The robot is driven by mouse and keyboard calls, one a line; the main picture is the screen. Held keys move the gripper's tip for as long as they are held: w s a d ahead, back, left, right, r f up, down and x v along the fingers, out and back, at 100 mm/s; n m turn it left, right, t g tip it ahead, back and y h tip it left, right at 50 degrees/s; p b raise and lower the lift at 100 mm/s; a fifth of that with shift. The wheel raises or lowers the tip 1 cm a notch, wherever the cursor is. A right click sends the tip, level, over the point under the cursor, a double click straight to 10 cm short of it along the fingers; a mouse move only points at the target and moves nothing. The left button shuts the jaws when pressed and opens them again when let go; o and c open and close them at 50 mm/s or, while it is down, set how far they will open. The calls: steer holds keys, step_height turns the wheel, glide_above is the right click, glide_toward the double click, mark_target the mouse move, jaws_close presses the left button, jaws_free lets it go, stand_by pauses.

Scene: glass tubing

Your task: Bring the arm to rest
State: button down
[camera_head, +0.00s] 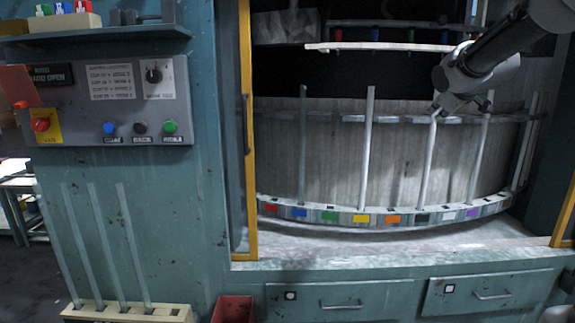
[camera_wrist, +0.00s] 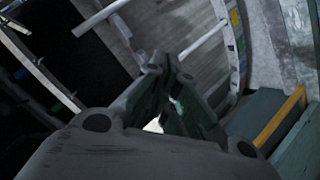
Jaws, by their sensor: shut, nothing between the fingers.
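My arm comes in from the upper right of the head view. My gripper (camera_head: 438,108) is at its end, in front of the curved carousel inside the machine. Its tips show at the top end of one pale upright tube (camera_head: 429,160); I cannot tell whether they touch it. In the wrist view the gripper's fingers (camera_wrist: 166,66) come together at the tips, with nothing held between them. A pale tube (camera_wrist: 100,17) crosses the upper left of the wrist view, apart from the fingers.
The carousel's lower rim (camera_head: 330,216) has coloured squares and several upright tubes. A yellow door frame (camera_head: 247,130) stands at left. A control panel (camera_head: 115,105) with buttons is further left. Several tubes stand in a cream rack (camera_head: 125,312) at lower left. Drawers (camera_head: 340,300) lie below.

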steer(key=s+a+f+m+g, duration=0.2)
steer(key=s+f, duration=0.3)
steer(key=s, duration=0.7)
steer(key=s+a+f+m+g+y, duration=0.1)
steer(key=s+f, duration=0.5)
steer(key=s, duration=0.6)
steer(key=s+a+f+m+g, duration=0.2)
steer(key=s+f+m+g, duration=0.2)
steer(key=s, duration=0.8)
steer(key=shift+s+a+f+g+y, duration=0.3)
steer(key=shift+s+f+g, duration=0.1)
steer(key=shift+f, duration=0.3)
